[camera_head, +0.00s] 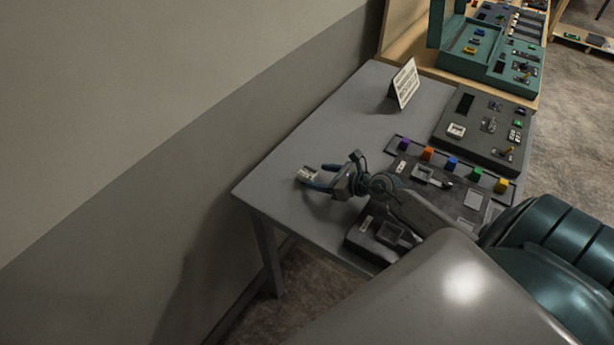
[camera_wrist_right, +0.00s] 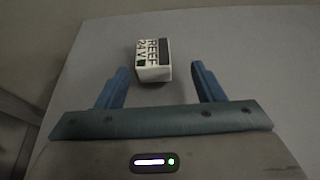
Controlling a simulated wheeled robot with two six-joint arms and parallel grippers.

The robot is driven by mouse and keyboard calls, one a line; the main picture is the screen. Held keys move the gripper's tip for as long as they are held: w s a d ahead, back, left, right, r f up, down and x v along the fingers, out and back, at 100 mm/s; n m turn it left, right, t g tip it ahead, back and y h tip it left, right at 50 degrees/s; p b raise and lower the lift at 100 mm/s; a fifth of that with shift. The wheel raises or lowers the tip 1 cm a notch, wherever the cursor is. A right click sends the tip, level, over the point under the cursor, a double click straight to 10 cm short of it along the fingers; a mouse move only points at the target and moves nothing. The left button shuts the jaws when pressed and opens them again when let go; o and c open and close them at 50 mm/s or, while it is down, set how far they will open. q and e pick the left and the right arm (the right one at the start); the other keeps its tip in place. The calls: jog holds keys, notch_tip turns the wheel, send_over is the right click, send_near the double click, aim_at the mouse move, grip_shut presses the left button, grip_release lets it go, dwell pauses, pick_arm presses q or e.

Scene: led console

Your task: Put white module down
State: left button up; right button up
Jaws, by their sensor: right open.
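The white module (camera_wrist_right: 153,60) is a small white block with dark lettering and a dark side band. It rests on the grey table (camera_wrist_right: 230,45), and in the head view it shows near the table's left end (camera_head: 309,174). My right gripper (camera_wrist_right: 160,82) is open, with its two blue fingers apart. The module lies just ahead of the fingertips, roughly between their lines, and I see no finger touching it. In the head view the right gripper (camera_head: 322,178) reaches in from the right, low over the table. My left gripper is not in view.
A dark console (camera_head: 485,130) and a strip of coloured blocks (camera_head: 451,164) lie right of the gripper. A white sign card (camera_head: 405,83) stands at the back. A teal case (camera_head: 487,50) sits beyond. The table's left part (camera_head: 330,125) is bare.

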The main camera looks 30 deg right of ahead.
aim_at(315, 176)
jog(key=shift+w+a+r+p, duration=0.1)
jog(key=shift+w+a+p, duration=0.35)
jog(key=shift+w+p, duration=0.1)
jog(key=p+x, duration=0.1)
jog(key=x, duration=0.2)
jog(key=shift+a, duration=0.2)
jog(key=shift+w+a+f, duration=0.15)
jog(key=shift+w+f, duration=0.1)
jog(key=shift+c, duration=0.2)
jog(key=shift+s, duration=0.1)
jog(key=c, duration=1)
